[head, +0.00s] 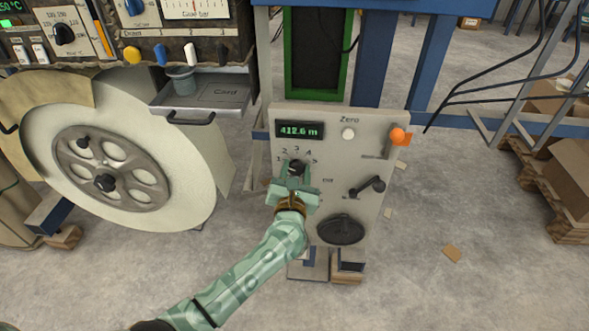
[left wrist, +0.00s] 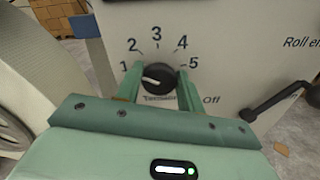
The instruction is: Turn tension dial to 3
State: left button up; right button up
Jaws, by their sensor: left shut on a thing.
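The tension dial is a black round knob (left wrist: 158,76) on a grey control panel (head: 345,130); it also shows in the head view (head: 297,168). The numbers 1 to 5 arc over it, with 3 at the top. Its white pointer line lies towards the left, near the 1. My left gripper (head: 297,178) is shut on the knob, with one green finger on each side; the fingers also show in the left wrist view (left wrist: 159,84). The label under the knob is partly hidden. My right gripper is not in view.
The panel carries a display reading 412.6 m (head: 299,130), a white Zero button (head: 348,134), an orange knob (head: 398,136), a black crank lever (head: 368,187) and a black oval part (head: 341,230). A large pale roll (head: 190,150) stands left.

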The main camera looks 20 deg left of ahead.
pick_arm(q)
jog(key=m+p, duration=0.3)
jog(key=m, duration=0.5)
jog(key=shift+d, duration=0.15)
jog(key=shift+f+m+p, duration=0.15)
jog(key=shift+m+p, duration=0.3)
jog(key=shift+m, duration=0.7)
jog(key=shift+f+m+p, duration=0.1)
jog(key=shift+m+p, duration=0.3)
jog(key=shift+m, duration=0.75)
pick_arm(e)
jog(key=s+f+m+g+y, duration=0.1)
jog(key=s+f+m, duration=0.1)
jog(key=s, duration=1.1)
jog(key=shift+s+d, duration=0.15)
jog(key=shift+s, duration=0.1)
pick_arm(q)
jog(key=o, duration=0.9)
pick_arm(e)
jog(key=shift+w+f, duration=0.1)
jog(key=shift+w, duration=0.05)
